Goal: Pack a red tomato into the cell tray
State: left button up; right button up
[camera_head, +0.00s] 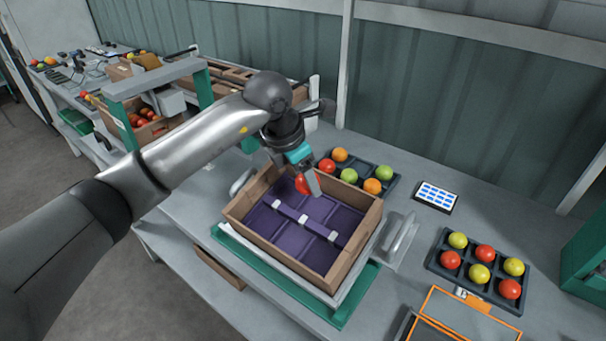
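My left gripper (307,185) is above the far side of the cell tray, shut on a red tomato (302,184). The arm and gripper hide part of the tomato. The purple cell tray (287,236) lies inside a brown box (253,232) on a green-edged stand, and its visible cells look empty. Behind the box, a dark tray (392,188) holds a red tomato (327,166) with orange and green ones. Another dark tray (436,266) at the right holds red (485,253) and yellow tomatoes. My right gripper is not in view.
A tablet (436,197) lies on the bench between the two dark trays. A clear holder (398,240) stands right of the box. An orange-framed panel (466,314) is at the front right. A crate of tomatoes (150,128) stands at the back left.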

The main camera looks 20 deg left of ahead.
pick_arm(q)
jog(key=b+x, duration=0.1)
jog(key=x, duration=0.1)
jog(key=b+x, duration=0.4)
jog(key=x, duration=0.1)
jog(key=shift+s+a+f, duration=0.2)
jog(key=shift+s+a, duration=0.1)
jog(key=shift+w+f+b, duration=0.1)
jog(key=shift+f+b, duration=0.3)
jog(key=shift+d+f, duration=0.1)
jog(key=shift+w+f+b, duration=0.1)
jog(key=shift+f+b, duration=0.15)
jog(key=shift+b, duration=0.05)
jog(key=shift+w+f, duration=0.1)
jog(key=shift+f, duration=0.2)
dwell(0.5)
jog(key=o, duration=0.6)
jog(key=shift+c, duration=0.2)
jog(key=o, duration=0.4)
